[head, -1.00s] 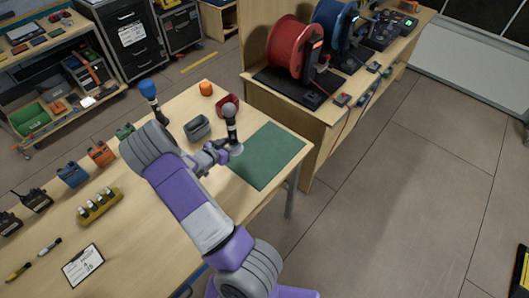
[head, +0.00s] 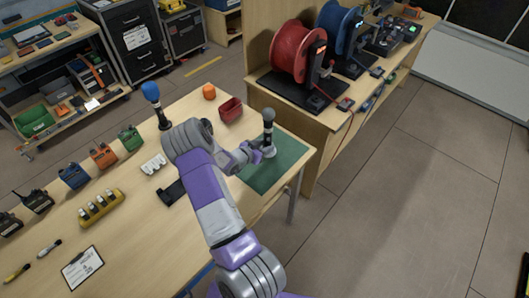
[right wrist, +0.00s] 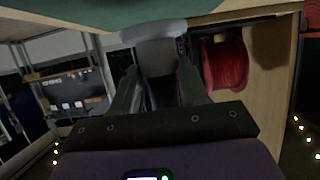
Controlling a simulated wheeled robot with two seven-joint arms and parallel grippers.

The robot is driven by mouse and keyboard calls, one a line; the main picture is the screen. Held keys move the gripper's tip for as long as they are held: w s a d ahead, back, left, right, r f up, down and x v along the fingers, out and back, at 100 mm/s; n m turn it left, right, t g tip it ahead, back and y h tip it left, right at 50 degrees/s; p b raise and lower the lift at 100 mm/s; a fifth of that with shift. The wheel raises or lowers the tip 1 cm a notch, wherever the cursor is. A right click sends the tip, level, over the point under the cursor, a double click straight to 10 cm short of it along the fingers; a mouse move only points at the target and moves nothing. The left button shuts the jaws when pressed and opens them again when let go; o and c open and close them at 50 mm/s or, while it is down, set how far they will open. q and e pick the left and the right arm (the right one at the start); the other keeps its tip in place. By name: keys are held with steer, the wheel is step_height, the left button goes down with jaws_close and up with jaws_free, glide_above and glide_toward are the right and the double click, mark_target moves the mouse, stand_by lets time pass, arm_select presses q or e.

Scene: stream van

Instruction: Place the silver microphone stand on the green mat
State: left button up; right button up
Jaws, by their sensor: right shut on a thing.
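The silver microphone stand (head: 268,131) has a grey ball head, a dark body and a pale round base. It is upright over the green mat (head: 285,168) at the table's right end. My right gripper (head: 261,147) is shut on its lower part, from the left side. In the right wrist view the pale base (right wrist: 160,42) shows between and beyond my fingers (right wrist: 158,90), against the green mat (right wrist: 80,17). I cannot tell whether the base touches the mat. My left gripper is not in view.
A bench with red (head: 303,50) and blue reels is beyond the mat. The mat's front part is clear.

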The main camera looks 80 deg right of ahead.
steer(key=shift+f, duration=1.6)
steer(key=shift+f+b, duration=0.15)
steer(key=shift+b, duration=0.2)
steer(key=o, duration=1.1)
